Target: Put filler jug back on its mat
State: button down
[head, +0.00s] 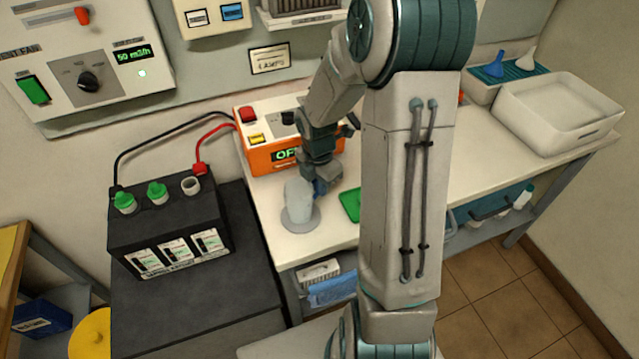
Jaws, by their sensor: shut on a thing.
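The filler jug (298,192) is a pale, translucent vessel, upright near the bench's front left edge. My gripper (319,187) is shut on the jug at its right side; the arm hides part of the grip. A round grey mat (300,226) shows directly under the jug. I cannot tell whether the jug's base touches the mat or is slightly above it.
An orange charger (261,157) stands behind the jug. A black battery (165,232) with green caps and one uncapped opening stands left, with red and black cables. A green item (350,204) lies right of the mat. A white tray (560,112) sits far right.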

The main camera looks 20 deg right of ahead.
jog(key=shift+f+b, duration=0.3)
jog(key=shift+f, duration=0.15)
dwell(0.3)
jog(key=c, duration=1.4)
grip_release()
jog(key=r, duration=1.4)
jog(key=shift+s+a, duration=0.1)
jog(key=shift+a, duration=0.1)
jog(key=s+a+r+m+t, duration=0.1)
jog(key=s+a+m, duration=0.1)
jog(key=s+m, duration=0.3)
jog(key=s+a+r+m+t, duration=0.1)
jog(key=s+r+m, duration=0.1)
jog(key=s+m, duration=0.4)
jog(key=s+a+r+m+t, duration=0.1)
jog(key=s+m, duration=0.4)
jog(key=m, duration=0.6)
jog(key=shift+s+a+r, duration=0.4)
jog(key=shift+a+r, duration=0.25)
jog(key=shift+a, duration=0.15)
